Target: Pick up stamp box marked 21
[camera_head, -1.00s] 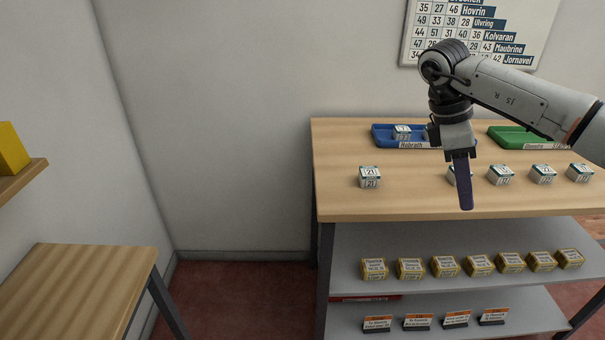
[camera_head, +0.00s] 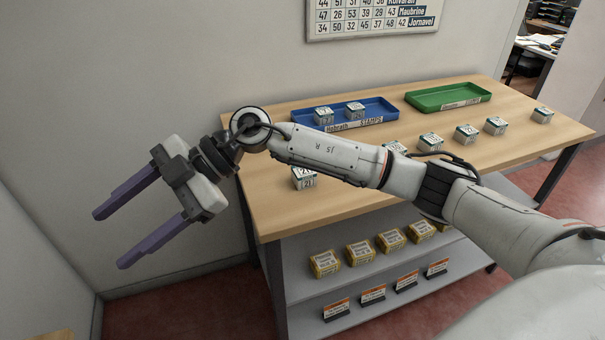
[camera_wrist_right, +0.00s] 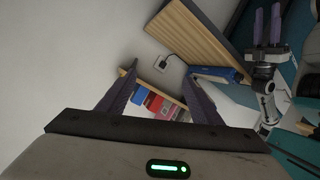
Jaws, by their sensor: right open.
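The stamp box marked 21 (camera_head: 304,181) is a small white cube with dark print near the front left edge of the counter in the head view. My right forearm passes over it and hides part of its top. My right gripper (camera_head: 110,238) is open and empty, well left of the counter and apart from the box. Its two purple fingers point left. In the right wrist view the box does not show; the fingers are spread with nothing between them. Another gripper, my left (camera_wrist_right: 267,25), shows small at the upper right there, its two fingers apart.
The wooden counter (camera_head: 262,200) bears several other stamp boxes. A blue tray (camera_head: 382,106) holds two boxes, and a green tray (camera_head: 448,97) is empty. Yellow boxes (camera_head: 359,253) and orange-white cards (camera_head: 372,295) stand on shelves below. A wall lies behind the counter.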

